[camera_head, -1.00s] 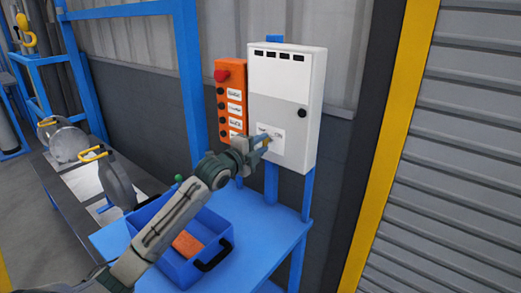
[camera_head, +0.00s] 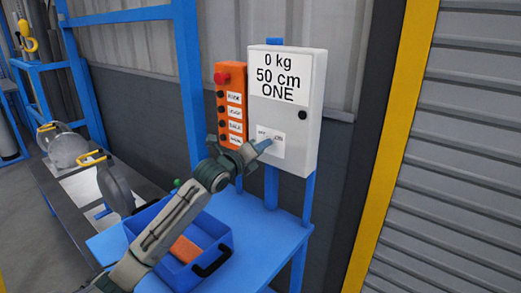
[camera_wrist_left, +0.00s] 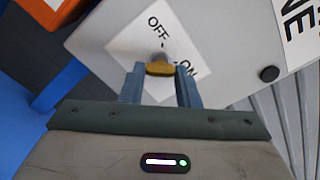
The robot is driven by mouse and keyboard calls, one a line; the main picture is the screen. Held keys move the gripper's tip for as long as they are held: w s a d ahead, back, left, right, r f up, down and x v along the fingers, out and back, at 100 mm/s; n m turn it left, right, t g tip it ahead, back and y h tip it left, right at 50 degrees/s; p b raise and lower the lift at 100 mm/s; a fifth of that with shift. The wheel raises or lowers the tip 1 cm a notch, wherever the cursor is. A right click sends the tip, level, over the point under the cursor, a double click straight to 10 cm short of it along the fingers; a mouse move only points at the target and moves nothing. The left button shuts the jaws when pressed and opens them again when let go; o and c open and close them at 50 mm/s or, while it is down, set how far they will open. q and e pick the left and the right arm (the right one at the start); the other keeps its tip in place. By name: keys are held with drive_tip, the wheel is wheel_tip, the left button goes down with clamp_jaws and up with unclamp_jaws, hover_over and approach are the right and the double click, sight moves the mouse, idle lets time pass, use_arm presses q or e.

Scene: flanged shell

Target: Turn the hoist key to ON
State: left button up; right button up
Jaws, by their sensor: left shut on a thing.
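The hoist key (camera_wrist_left: 160,69) has a yellow grip and sits in a white label plate (camera_head: 263,145) on the front of a grey-white control box (camera_head: 284,112). In the left wrist view the plate reads OFF at upper left of the key and ON at lower right. My left gripper (camera_head: 264,146) reaches the plate, with its blue fingers (camera_wrist_left: 160,84) shut on the key. In the head view the gripper hides the key. The box's screen (camera_head: 279,75) reads "0 kg 50 cm ONE". My right gripper is not in view.
An orange push-button panel (camera_head: 230,110) with a red knob hangs left of the box. Below is a blue table (camera_head: 262,227) with a blue tray (camera_head: 222,238) holding an orange thing (camera_head: 186,248). A yellow post (camera_head: 394,130) stands to the right.

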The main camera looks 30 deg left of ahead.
use_arm(q)
drive_tip(key=shift+f+m, duration=0.1)
drive_tip(key=shift+m, duration=0.2)
drive_tip(key=o, duration=1)
